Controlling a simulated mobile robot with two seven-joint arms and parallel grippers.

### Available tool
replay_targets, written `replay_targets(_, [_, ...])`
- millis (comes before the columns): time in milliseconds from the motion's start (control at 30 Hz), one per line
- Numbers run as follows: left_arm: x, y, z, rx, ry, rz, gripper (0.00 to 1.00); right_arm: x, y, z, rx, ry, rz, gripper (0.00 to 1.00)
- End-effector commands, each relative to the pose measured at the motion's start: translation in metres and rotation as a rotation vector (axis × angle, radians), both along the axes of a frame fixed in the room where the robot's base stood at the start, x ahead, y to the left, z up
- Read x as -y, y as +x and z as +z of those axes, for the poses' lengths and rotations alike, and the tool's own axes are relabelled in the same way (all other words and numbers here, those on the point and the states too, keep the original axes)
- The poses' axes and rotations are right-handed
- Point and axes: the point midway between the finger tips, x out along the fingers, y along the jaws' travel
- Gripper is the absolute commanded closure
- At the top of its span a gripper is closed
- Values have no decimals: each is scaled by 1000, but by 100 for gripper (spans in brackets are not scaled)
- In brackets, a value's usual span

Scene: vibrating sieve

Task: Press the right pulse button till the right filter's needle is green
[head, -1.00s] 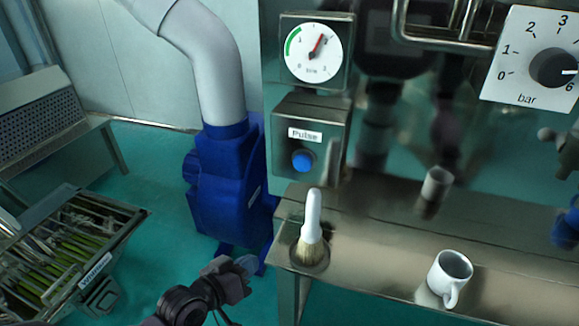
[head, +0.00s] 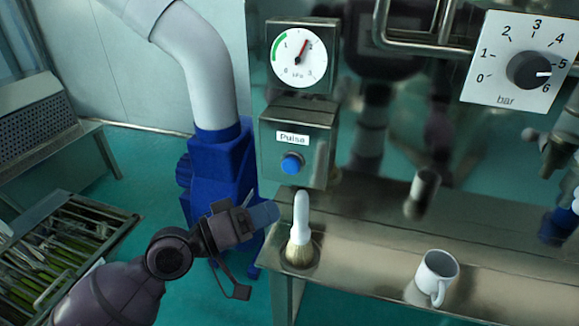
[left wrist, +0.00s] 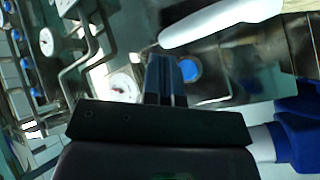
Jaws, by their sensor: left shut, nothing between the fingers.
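A steel box labelled Pulse carries a blue pulse button (head: 292,163). Above it a round gauge (head: 299,59) has a green arc at its upper left; its red needle points up and right, outside the green. My left gripper (head: 264,214) is shut and empty, below and left of the button and apart from it. In the left wrist view the shut fingers (left wrist: 165,82) point toward the blue button (left wrist: 188,68), which shows just beside their tips. A gauge (left wrist: 124,85) is partly hidden behind the gripper. My right gripper is not in view.
A white-handled brush (head: 299,232) stands on the steel ledge (head: 360,255), close right of my left gripper. A white mug (head: 437,275) stands farther right. A blue machine with a grey pipe (head: 212,75) is behind the gripper. A bar dial (head: 528,70) is at upper right.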

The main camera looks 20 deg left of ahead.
Motion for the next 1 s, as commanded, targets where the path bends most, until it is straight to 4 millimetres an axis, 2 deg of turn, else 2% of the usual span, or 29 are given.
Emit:
replay_targets(333, [0,1,0,0,0,0,100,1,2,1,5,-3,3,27])
replay_targets(467, [0,8,0,1,0,1,100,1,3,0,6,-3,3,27])
replay_targets(1000, [2,68,-1,1,1,2,100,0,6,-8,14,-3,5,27])
